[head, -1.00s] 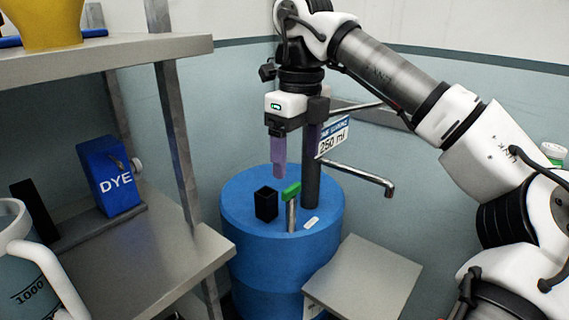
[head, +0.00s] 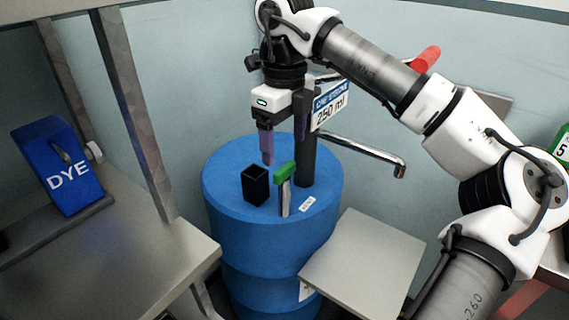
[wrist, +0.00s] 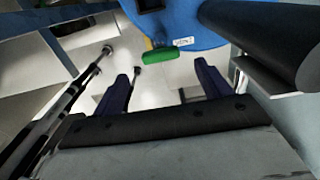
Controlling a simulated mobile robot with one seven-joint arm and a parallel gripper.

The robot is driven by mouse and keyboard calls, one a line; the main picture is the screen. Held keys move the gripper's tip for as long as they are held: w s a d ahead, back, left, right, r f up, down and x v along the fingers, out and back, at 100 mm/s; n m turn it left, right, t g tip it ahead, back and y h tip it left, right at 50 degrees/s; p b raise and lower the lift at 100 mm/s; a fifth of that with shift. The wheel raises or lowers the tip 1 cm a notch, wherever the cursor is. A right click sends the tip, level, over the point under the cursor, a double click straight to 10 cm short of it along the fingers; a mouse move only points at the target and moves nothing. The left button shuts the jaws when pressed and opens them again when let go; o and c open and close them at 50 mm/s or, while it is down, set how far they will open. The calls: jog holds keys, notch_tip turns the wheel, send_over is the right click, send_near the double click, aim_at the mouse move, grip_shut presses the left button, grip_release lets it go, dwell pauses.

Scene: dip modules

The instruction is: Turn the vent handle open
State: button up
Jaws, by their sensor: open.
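The green vent handle (head: 285,173) stands on a short pale stem on top of the blue drum (head: 225,185). In the wrist view the green handle (wrist: 174,52) lies ahead of the fingers, crosswise and roughly centred between them. My gripper (head: 268,158) points down over the drum with its purple fingers, close above and just left of the handle in the head view. The gripper's two fingers (wrist: 165,80) are apart in the wrist view, with nothing between them. The far finger is mostly hidden in the head view.
A black square cup (head: 255,187) sits on the drum left of the handle. A dark post (head: 305,160) with a 250 ml sign (head: 331,108) and a metal spout (head: 370,150) rises behind. A shelf with a blue DYE box (head: 60,165) is left; a grey platform (head: 365,260) is right.

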aim_at(284, 167)
notch_tip(284, 167, down, 6)
jog(key=shift+r, duration=0.15)
jog(key=c, duration=1)
